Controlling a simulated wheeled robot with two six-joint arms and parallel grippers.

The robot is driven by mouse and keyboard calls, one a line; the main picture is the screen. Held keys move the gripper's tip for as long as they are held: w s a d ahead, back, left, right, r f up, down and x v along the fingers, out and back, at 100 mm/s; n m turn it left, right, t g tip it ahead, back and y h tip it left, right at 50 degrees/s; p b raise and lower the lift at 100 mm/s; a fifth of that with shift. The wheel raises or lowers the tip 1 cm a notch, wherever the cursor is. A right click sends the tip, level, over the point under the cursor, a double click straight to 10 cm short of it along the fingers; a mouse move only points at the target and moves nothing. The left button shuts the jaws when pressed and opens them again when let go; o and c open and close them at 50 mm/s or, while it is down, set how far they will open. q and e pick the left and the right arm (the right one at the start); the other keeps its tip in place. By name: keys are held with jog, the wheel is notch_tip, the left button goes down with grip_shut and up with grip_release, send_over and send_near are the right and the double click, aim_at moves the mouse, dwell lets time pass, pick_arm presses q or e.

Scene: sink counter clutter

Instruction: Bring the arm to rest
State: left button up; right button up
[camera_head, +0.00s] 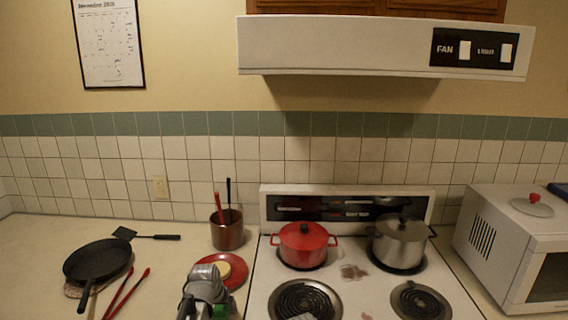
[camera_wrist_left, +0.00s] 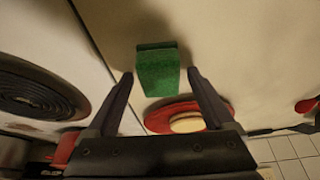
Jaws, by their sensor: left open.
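My left gripper (camera_head: 204,292) is at the bottom of the head view, over the counter left of the stove. In the left wrist view its two fingers (camera_wrist_left: 159,76) are spread apart. A green sponge (camera_wrist_left: 157,70) shows between the fingertips, with a gap on each side. A bit of the sponge (camera_head: 221,311) shows beside the gripper in the head view. A red plate (camera_head: 237,272) with a round tan item (camera_head: 222,268) on it is just behind the gripper. My right gripper is not in view.
A black pan (camera_head: 97,260), red tongs (camera_head: 126,293) and a black spatula (camera_head: 125,234) lie to the left. A utensil pot (camera_head: 227,236) stands behind the plate. The stove (camera_head: 345,290) holds a red pot (camera_head: 303,246) and a steel pot (camera_head: 399,243). A microwave (camera_head: 492,243) is at right.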

pick_arm(q)
jog(key=p+v, duration=1.2)
jog(key=v, duration=0.1)
jog(key=b+x, duration=1.2)
jog(key=x, duration=0.1)
jog(key=shift+f, duration=0.15)
jog(key=p+v, duration=0.2)
jog(key=w+p+v, duration=0.1)
jog(key=p+v, duration=0.2)
jog(key=w+p+v, duration=0.1)
jog(key=p+v, duration=0.2)
jog(key=shift+s+d+r, duration=0.15)
jog(key=shift+r, duration=0.45)
jog(key=shift+s+f+b, duration=0.35)
jog(key=shift+f, duration=0.1)
jog(key=shift+d, duration=0.1)
